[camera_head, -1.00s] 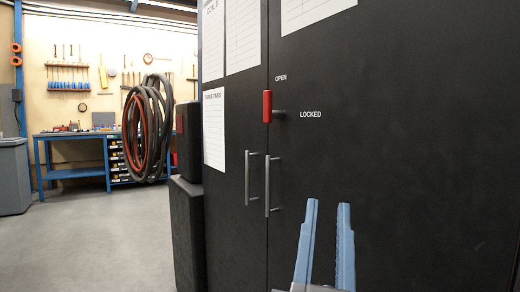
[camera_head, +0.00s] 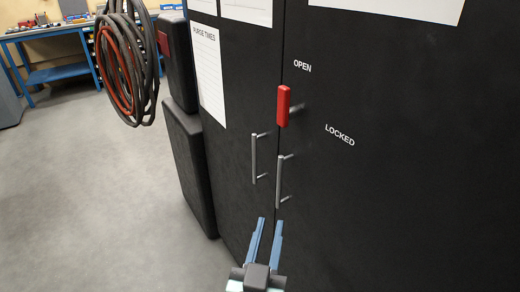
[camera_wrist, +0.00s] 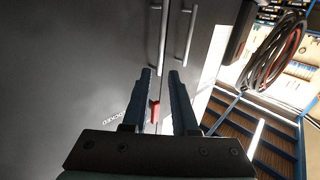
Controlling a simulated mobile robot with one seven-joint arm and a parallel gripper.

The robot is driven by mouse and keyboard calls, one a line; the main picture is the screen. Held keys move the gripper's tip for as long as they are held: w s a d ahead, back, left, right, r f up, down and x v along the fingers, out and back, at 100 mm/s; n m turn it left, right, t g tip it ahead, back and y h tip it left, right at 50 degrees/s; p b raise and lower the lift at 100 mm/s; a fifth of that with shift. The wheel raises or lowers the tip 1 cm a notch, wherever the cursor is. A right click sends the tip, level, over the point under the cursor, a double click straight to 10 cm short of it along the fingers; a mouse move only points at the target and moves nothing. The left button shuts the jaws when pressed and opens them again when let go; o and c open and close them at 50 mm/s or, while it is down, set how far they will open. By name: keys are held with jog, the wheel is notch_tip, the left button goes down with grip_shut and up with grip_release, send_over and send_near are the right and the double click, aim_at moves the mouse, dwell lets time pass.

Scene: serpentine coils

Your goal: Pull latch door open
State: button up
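A black cabinet has two doors, the left door (camera_head: 235,150) and the right door (camera_head: 400,190), both shut. A red latch (camera_head: 283,106) stands upright at the seam, on the right door's edge, beside the OPEN and LOCKED labels. Below it are two vertical grey bars, the left door handle (camera_head: 254,160) and the right door handle (camera_head: 280,182). My gripper (camera_head: 270,222) is open and empty, just below the right handle in the head view. In the wrist view, which is upside down, the red latch (camera_wrist: 154,113) shows between the fingers and the right handle (camera_wrist: 163,40) beyond the fingertips.
Dark boxes (camera_head: 190,160) are stacked against the cabinet's left side. Coiled hoses (camera_head: 127,62) hang at the upper left, with a blue workbench (camera_head: 55,75) behind them. The grey floor (camera_head: 90,210) to the left is clear.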

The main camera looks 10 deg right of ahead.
aim_at(279, 181)
jog(key=p+x, duration=0.1)
jog(key=x, duration=1.2)
jog(key=shift+p, duration=0.3)
jog(key=shift+a, duration=0.1)
grip_shut()
dwell(0.9)
